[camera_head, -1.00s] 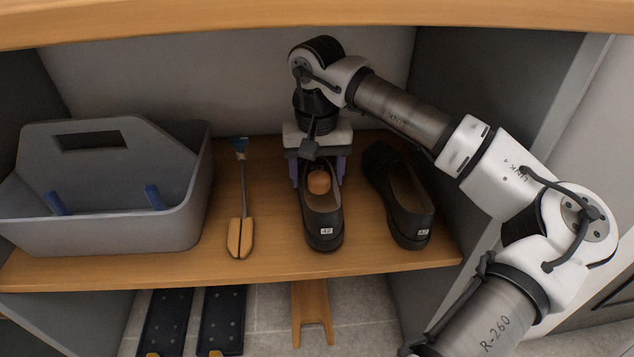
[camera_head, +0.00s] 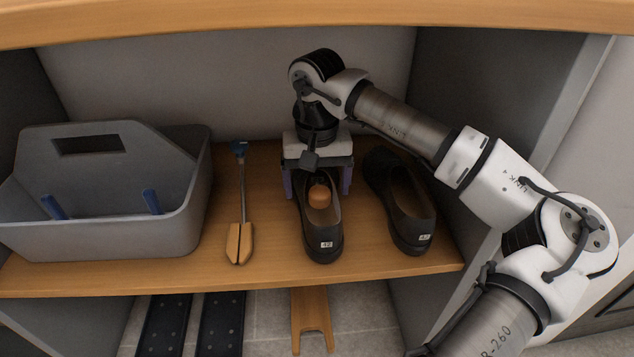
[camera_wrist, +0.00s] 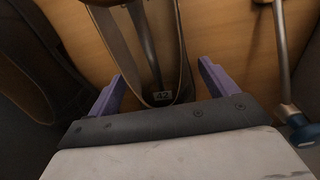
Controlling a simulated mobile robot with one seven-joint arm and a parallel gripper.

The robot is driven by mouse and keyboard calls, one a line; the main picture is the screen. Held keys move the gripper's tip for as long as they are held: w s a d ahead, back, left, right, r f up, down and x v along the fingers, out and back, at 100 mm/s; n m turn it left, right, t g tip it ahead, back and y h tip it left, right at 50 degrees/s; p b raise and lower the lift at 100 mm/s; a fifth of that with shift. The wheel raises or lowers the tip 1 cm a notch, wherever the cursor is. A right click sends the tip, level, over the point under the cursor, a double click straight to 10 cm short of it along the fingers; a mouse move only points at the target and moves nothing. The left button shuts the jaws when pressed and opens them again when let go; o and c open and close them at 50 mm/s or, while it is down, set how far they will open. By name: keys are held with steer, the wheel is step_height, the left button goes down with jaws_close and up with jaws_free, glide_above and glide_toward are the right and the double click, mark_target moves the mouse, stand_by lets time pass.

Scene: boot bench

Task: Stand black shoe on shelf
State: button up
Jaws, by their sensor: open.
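The black shoe (camera_head: 322,240), with a 42 label on its heel, stands upright on the wooden shelf (camera_head: 180,265), heel toward the front edge. A round wooden knob sits in its opening. My gripper (camera_head: 318,186) is over the toe part, its purple fingers apart on either side of the shoe. In the wrist view the shoe (camera_wrist: 162,97) lies between the open fingers, with gaps visible at both sides. The toe is hidden under the gripper. A second black shoe (camera_head: 412,225), also labelled 42, stands just to the right.
A grey caddy (camera_head: 120,235) with blue clips stands at the left. A wooden shoe tree with a blue end (camera_head: 239,240) lies between caddy and shoe. The cubby's right wall and top board bound the space. Below are dark boards (camera_head: 222,325) and a wooden boot jack (camera_head: 311,320).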

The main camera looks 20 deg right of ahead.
step_height(320, 180, up, 7)
steer(key=p, duration=0.3)
steer(key=shift+r, duration=0.2)
